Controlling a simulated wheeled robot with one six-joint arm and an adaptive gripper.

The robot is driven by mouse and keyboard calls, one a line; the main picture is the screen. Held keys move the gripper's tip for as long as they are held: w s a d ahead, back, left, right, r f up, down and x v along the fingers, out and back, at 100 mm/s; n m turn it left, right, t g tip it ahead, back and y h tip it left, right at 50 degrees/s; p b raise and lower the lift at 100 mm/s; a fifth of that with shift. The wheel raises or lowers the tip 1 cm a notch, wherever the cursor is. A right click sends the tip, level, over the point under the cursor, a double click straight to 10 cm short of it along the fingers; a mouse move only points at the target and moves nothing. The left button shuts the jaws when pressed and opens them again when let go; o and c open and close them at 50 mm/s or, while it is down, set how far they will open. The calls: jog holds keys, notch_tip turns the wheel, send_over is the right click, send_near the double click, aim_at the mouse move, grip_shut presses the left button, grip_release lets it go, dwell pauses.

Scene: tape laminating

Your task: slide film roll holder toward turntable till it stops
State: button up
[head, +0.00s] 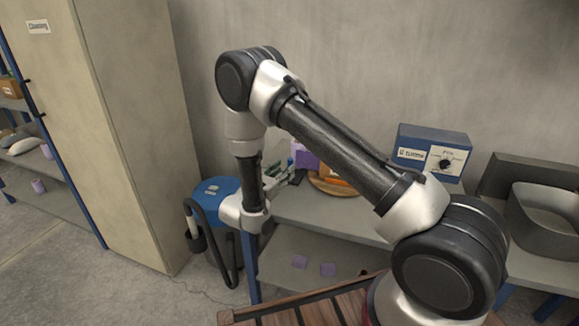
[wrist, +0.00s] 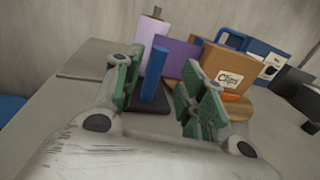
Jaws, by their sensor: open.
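The film roll holder appears to be the dark base (wrist: 150,107) with an upright blue post (wrist: 153,76) in the wrist view. A pale roll on a thin peg (wrist: 148,32) stands behind the post. My gripper (wrist: 158,72) is open, with its green-padded fingers either side of the blue post; I cannot tell if they touch it. The wooden turntable (wrist: 238,112) lies to the right, carrying a cardboard box marked Clips (wrist: 222,75). In the head view, my gripper (head: 281,177) is left of the turntable (head: 322,187), and the holder is mostly hidden.
A blue device with a dial (head: 433,152) sits at the back of the grey table (head: 300,206). A grey basin (head: 545,208) is at far right. A blue-lidded bin (head: 212,189) stands left of the table.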

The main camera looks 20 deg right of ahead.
jog(key=v, duration=0.6)
jog(key=shift+s, duration=0.1)
jog(key=shift+f, duration=0.15)
jog(key=s+d+g, duration=0.1)
jog(key=s+d+f+m+g+h, duration=0.1)
jog(key=s+d, duration=0.1)
jog(key=s+d+f+m+g, duration=0.1)
jog(key=d+g, duration=0.1)
jog(key=shift+s+f, duration=0.2)
jog(key=shift+s, duration=0.05)
jog(key=s+d+r+m+g+y, duration=0.1)
jog(key=s+d+r+m+y, duration=0.3)
jog(key=s+r+m, duration=0.4)
jog(key=s+d+r+m+g+y, duration=0.1)
jog(key=s+d+r+m+y, duration=0.4)
jog(key=s+r+m, duration=0.3)
jog(key=s+d+r+m+g+y, duration=0.1)
jog(key=s+d+r+m+y, duration=0.4)
jog(key=s+r+m, duration=0.3)
jog(key=s+d+r, duration=0.1)
jog(key=s+r, duration=0.3)
jog(key=r, duration=0.4)
jog(key=shift+s+m+g, duration=0.3)
jog(key=shift+g, duration=0.1)
